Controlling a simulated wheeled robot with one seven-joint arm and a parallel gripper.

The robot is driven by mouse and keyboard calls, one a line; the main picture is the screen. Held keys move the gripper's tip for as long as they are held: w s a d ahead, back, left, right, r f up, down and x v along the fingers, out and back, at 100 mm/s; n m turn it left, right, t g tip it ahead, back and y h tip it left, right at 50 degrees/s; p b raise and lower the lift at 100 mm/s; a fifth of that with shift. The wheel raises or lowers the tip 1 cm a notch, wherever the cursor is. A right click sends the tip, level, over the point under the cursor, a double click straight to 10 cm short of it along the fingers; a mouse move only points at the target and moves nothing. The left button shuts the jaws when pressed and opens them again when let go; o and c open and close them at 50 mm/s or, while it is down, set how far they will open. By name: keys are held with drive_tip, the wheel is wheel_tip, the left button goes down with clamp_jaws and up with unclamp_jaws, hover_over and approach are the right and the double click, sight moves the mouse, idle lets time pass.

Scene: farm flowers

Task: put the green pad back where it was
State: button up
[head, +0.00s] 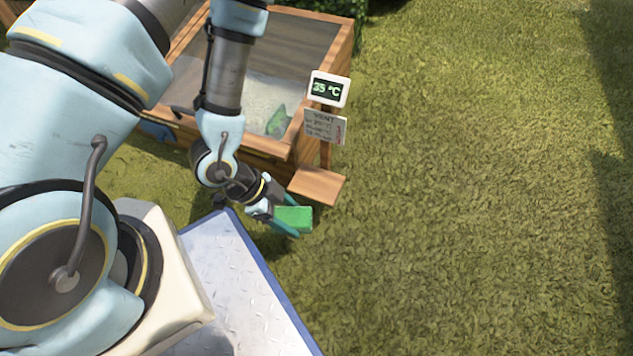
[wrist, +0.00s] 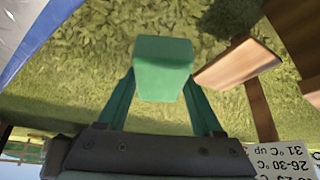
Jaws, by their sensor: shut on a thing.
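The green pad (head: 293,218) is a small block held at the tip of my gripper (head: 285,222), in the air over the grass. In the wrist view the green pad (wrist: 163,67) sits between the two teal fingers of my gripper (wrist: 163,90), which are shut on it. A small wooden shelf (head: 318,186) on the front of the wooden frame is bare. It lies just beyond the pad and a little to its right in the head view. The shelf (wrist: 238,64) also shows in the wrist view, right of the pad and apart from it.
The wooden cold frame (head: 250,140) has a glazed lid and a green plant (head: 277,121) inside. A post beside it carries a "35 °C" display (head: 328,89) and a vent sign (head: 324,127). Open grass (head: 480,200) lies to the right.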

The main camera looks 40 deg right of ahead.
drive_tip(key=b, duration=0.3)
approach(324, 183)
drive_tip(key=shift+s+d+f, duration=0.85)
drive_tip(key=shift+s+d, duration=0.1)
drive_tip(key=shift+s, duration=0.1)
drive_tip(key=f+b, duration=0.2)
drive_tip(key=f, duration=0.1)
drive_tip(key=shift+w+d+f+b, duration=0.25)
drive_tip(key=shift+d+f+b, duration=0.1)
drive_tip(key=shift+b, duration=0.05)
drive_tip(key=shift+r, duration=0.1)
drive_tip(key=o, duration=0.9)
